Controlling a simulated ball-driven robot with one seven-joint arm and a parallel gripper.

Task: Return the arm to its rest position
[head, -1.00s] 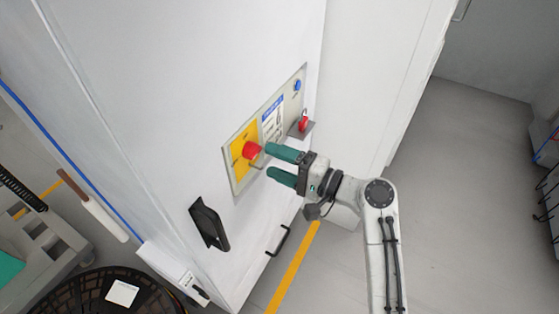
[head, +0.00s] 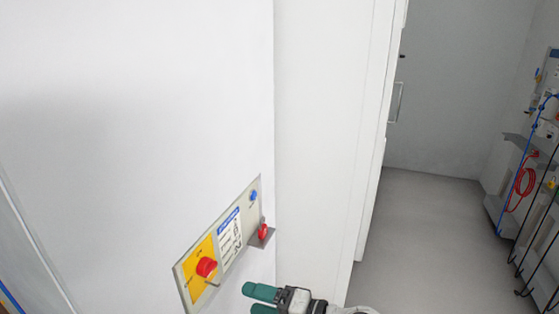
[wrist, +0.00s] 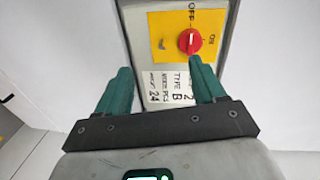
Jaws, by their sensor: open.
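My gripper (head: 262,299) has green fingers and shows at the bottom of the head view, right of and below the control panel. In the wrist view my gripper (wrist: 160,92) is open, with its two fingers apart and nothing between them. The control panel (head: 229,241) is on the white cabinet wall and carries a red rotary knob (head: 206,267) on a yellow plate. In the wrist view the red knob (wrist: 189,41) shows beyond the fingertips, between OFF and ON marks. The right finger overlaps part of the panel label. Most of my arm is out of the head view.
The panel also has a blue button (head: 253,195) and a red piece (head: 263,231) on a small grey bracket. The white cabinet (head: 150,110) fills the left. Grey floor (head: 425,235) is open at right, with a hose rack (head: 525,180) at the far right.

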